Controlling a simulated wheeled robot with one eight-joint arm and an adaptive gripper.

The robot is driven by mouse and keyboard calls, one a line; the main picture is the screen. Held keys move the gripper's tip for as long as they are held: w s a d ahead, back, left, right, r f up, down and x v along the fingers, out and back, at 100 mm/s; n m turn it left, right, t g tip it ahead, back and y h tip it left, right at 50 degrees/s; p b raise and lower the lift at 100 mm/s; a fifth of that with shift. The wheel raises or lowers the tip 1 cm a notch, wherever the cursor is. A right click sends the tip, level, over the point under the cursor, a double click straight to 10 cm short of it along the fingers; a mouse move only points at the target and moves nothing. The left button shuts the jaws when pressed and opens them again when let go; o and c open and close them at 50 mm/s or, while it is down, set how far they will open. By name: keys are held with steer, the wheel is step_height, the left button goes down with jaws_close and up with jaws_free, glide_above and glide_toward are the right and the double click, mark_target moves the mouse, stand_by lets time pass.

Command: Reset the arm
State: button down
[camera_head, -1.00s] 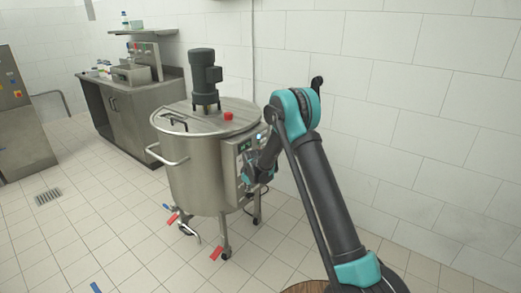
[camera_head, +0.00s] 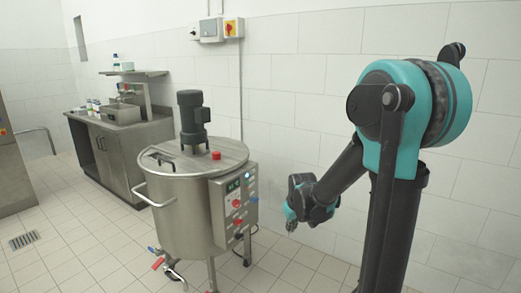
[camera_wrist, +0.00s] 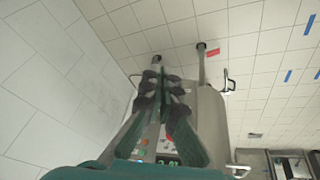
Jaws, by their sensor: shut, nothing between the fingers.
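My arm stands at the right of the head view, bent at a teal elbow, its forearm reaching down and left. My gripper (camera_head: 291,226) hangs at its end, right of the steel mixing tank (camera_head: 180,205) and apart from it. In the wrist view my gripper (camera_wrist: 162,72) has its dark fingers together with nothing between them. The tank's control panel (camera_head: 235,203), with a lit display and red and blue buttons, faces the gripper. In the wrist view the panel (camera_wrist: 150,140) is partly hidden behind the fingers.
A steel counter (camera_head: 125,150) with a sink and bottles stands at the back left. Wall switch boxes (camera_head: 210,29) hang above the tank. The white tiled wall (camera_head: 300,100) is behind the arm. Open floor with a drain (camera_head: 24,240) lies at the left.

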steer(key=s+d+f+m, duration=0.1)
steer(key=s+d, duration=0.3)
steer(key=s, duration=0.6)
steer(key=s+d+f+m, duration=0.1)
steer(key=s+d+m, duration=0.2)
steer(key=s, duration=0.7)
steer(key=shift+s+d+m+h, duration=0.3)
steer(key=shift+d+m, duration=0.05)
steer(key=shift+m, duration=0.15)
